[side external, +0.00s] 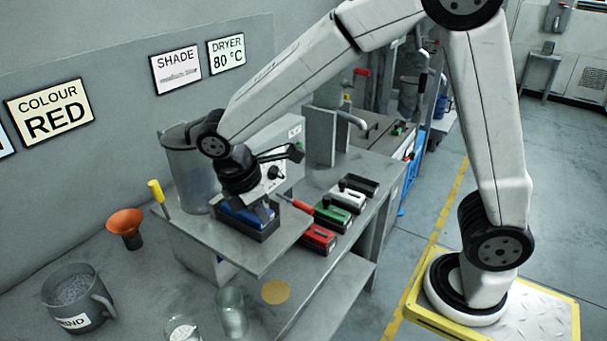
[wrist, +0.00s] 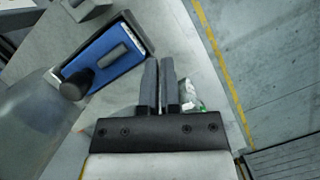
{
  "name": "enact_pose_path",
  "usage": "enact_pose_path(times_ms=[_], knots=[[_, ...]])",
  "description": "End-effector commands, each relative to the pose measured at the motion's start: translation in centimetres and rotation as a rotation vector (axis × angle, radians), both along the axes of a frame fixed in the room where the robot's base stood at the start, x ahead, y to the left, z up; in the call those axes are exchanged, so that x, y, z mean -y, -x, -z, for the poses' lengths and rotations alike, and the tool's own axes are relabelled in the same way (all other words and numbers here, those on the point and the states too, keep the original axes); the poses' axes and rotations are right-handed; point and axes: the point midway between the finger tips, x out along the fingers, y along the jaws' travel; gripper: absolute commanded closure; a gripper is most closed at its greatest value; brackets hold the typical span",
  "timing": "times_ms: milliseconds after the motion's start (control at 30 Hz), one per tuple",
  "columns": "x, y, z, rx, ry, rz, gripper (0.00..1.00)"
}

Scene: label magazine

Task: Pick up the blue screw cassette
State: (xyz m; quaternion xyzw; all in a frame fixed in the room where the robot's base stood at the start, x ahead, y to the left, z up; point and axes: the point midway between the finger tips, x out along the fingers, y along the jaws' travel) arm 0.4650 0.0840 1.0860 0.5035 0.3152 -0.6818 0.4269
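The blue screw cassette (wrist: 103,52) lies in a dark grey-edged holder in the wrist view, with a grey raised bar and a black round knob on top. In the side external view, the blue cassette (side external: 233,216) is partly hidden under my wrist, on a grey shelf (side external: 262,258). My gripper (wrist: 159,62) is just right of the cassette in the wrist view, apart from it in the picture. Its two dark fingers are close together with a thin gap and nothing seen between them. The side view largely hides the fingers.
Red (side external: 318,238), green (side external: 333,218) and black-topped (side external: 357,186) cassettes sit in a row to the right. A grey hopper (side external: 187,167) stands behind my wrist. An orange funnel (side external: 126,224), a labelled mug (side external: 75,295) and glass jars (side external: 231,311) stand on the bench.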

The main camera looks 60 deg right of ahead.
Motion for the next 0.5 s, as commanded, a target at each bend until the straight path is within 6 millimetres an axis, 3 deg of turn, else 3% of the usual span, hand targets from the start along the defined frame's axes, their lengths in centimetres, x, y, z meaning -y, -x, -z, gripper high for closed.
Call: enact_pose_path(times_ms=[33, 200, 500], knots=[[0.0, 0.0, 0.0, 0.0, 0.0, 0.0, 0.78], [0.0, 0.0, 0.0, 0.0, 0.0, 0.0, 0.24], [-0.01, 0.0, -0.03, 0.0, 0.0, 0.0, 0.21]])
